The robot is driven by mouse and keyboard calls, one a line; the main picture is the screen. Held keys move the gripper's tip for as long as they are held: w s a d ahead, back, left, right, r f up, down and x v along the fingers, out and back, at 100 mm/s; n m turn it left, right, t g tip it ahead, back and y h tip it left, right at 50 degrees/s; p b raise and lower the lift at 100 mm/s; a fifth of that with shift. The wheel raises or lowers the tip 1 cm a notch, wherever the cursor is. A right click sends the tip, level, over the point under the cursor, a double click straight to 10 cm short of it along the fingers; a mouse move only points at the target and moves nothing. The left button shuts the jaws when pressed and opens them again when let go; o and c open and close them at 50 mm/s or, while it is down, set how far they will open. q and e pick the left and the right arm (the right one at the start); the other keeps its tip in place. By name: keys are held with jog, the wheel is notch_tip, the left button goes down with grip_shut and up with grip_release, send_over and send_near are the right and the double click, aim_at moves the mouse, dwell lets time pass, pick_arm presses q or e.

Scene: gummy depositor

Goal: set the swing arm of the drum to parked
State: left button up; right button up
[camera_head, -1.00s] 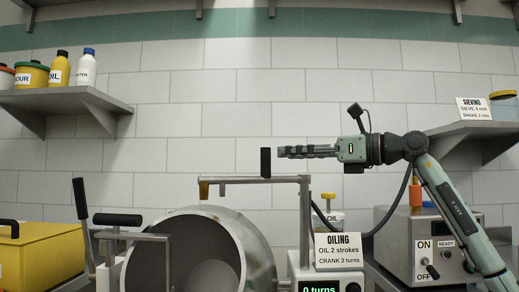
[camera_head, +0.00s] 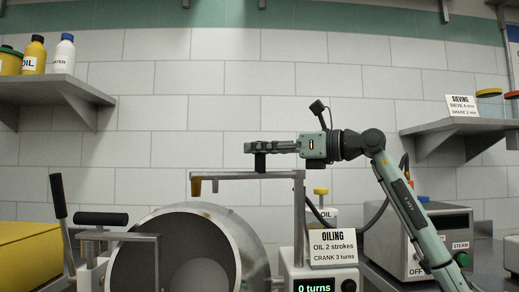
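The drum (camera_head: 255,243) is a large grey tilted bowl at the lower middle. Its swing arm (camera_head: 226,177) is a thin grey horizontal bar on a post at the right, reaching left over the drum. A brass nozzle (camera_head: 196,187) hangs from its left end. A black upright handle (camera_head: 260,165) stands on the bar. My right gripper (camera_head: 250,147) comes in level from the right, with its fingers across the handle's upper part, which they hide. I cannot tell whether the fingers are closed on it. My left gripper is not in view.
A black-handled lever (camera_head: 59,198) and a black crossbar grip (camera_head: 100,219) stand left of the drum. An oiling sign (camera_head: 332,247) and a "0 turns" display (camera_head: 314,287) stand at the right. Shelves (camera_head: 78,89) flank the wall.

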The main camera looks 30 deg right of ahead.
grip_shut()
